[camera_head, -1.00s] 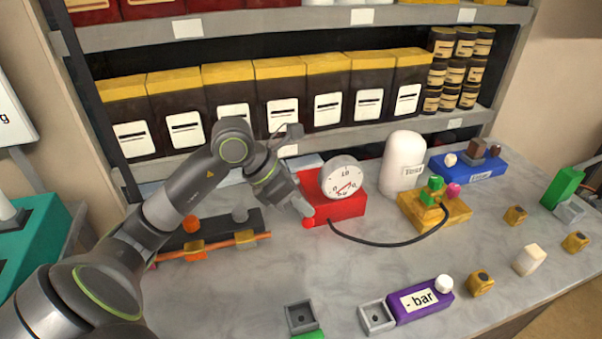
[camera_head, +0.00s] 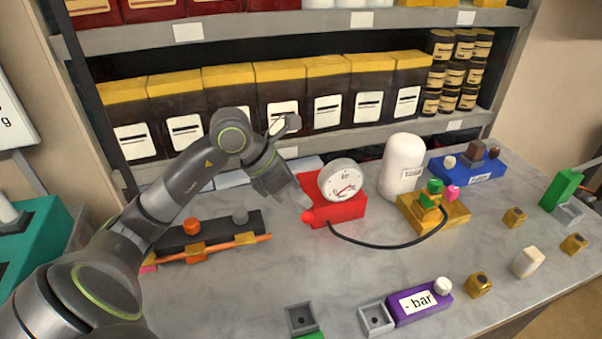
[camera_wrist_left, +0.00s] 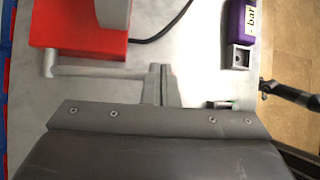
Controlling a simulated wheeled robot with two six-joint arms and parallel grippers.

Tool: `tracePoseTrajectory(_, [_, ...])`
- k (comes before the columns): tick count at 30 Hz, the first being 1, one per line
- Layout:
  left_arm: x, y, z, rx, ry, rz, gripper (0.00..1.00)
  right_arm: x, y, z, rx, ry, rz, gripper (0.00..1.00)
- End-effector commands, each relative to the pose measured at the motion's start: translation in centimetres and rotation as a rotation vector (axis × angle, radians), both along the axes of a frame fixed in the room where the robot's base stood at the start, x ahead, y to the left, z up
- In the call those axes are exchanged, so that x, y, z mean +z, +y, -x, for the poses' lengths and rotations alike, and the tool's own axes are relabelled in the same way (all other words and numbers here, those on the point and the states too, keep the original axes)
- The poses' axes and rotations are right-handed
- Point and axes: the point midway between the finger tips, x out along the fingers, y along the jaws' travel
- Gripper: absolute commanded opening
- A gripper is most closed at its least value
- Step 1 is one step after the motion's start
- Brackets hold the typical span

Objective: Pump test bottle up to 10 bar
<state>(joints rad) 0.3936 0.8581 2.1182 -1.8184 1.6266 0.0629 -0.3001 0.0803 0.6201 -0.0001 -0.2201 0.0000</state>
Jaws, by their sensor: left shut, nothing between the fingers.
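A red pump base (camera_head: 343,208) carries a round white gauge (camera_head: 341,181) with a red needle; its reading is too small to tell. A white test bottle (camera_head: 401,166) stands upright behind a yellow block (camera_head: 449,214) with green and pink knobs. My left gripper (camera_head: 301,201) is shut and empty, close to the left side of the red base; I cannot tell whether it touches. In the left wrist view its closed fingers (camera_wrist_left: 159,72) are below and right of the red base (camera_wrist_left: 75,58).
A black hose (camera_head: 372,243) runs from the red base to the yellow block. A purple "- bar" block (camera_head: 419,304) lies at the front. A dark rack (camera_head: 205,232) with orange parts is at left. A blue block (camera_head: 468,170) stands at the back right. Shelves close off the back.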

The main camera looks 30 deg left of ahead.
Motion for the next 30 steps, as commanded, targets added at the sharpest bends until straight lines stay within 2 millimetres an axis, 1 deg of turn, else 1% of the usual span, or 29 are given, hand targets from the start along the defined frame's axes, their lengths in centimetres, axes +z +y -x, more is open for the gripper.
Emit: tracePoseTrajectory(30, [4.8, 3.0, -2.6, 0.001, 0.0, 0.0, 0.0, 1.8, 0.0, 0.0, 0.0, 0.0, 0.0, 0.36])
